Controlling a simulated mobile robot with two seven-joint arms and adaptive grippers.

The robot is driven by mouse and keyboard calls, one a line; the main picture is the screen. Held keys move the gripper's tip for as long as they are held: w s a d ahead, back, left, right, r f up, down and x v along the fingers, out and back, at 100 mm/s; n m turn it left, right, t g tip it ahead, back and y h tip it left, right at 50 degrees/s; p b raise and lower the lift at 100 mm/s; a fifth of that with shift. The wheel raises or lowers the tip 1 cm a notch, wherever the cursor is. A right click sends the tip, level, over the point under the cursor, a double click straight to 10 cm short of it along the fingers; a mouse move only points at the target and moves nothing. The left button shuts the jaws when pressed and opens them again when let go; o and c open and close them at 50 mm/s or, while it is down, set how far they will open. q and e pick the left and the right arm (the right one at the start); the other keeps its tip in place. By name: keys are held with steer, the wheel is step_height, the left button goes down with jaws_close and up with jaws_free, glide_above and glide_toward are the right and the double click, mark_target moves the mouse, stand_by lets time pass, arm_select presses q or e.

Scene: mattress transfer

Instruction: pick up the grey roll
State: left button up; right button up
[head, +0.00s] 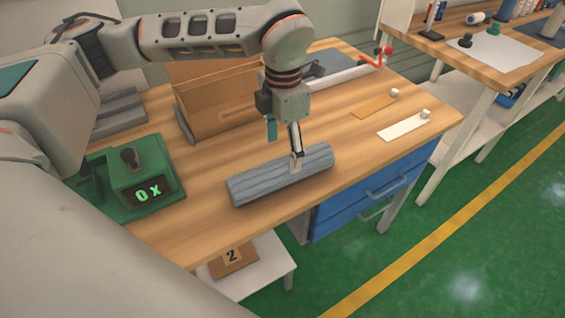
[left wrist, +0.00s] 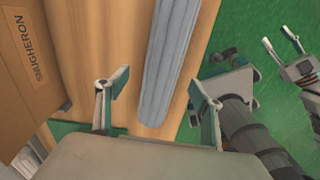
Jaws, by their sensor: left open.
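The grey roll (head: 262,184) lies on its side on the wooden table, slanting along the front edge. My left gripper (head: 284,152) points down over the roll's right half, open with nothing held. In the head view one fingertip overlaps the roll and the other is behind it; I cannot tell whether they touch it. In the left wrist view the roll (left wrist: 168,50) runs lengthwise between the two spread fingers of the left gripper (left wrist: 158,88), nearer the right one. My right gripper (left wrist: 277,38) shows at the right of that view, over the green floor, its fingers apart and empty.
A cardboard box (head: 215,98) stands behind the roll. A green scale (head: 135,178) reading "0 X" is at the left. Two flat strips (head: 403,126) (head: 375,107) lie at the right. Blue drawers (head: 365,190) are under the table. Bare tabletop surrounds the roll.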

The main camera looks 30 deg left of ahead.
mark_target(282, 163)
arm_select(q)
steer(key=f, duration=0.4)
steer(key=s+f, duration=0.1)
steer(key=f, duration=0.1)
steer(key=shift+f, duration=0.2)
steer(key=shift+w+f, duration=0.1)
steer(key=shift+f, duration=0.35)
steer(key=c, duration=1.5)
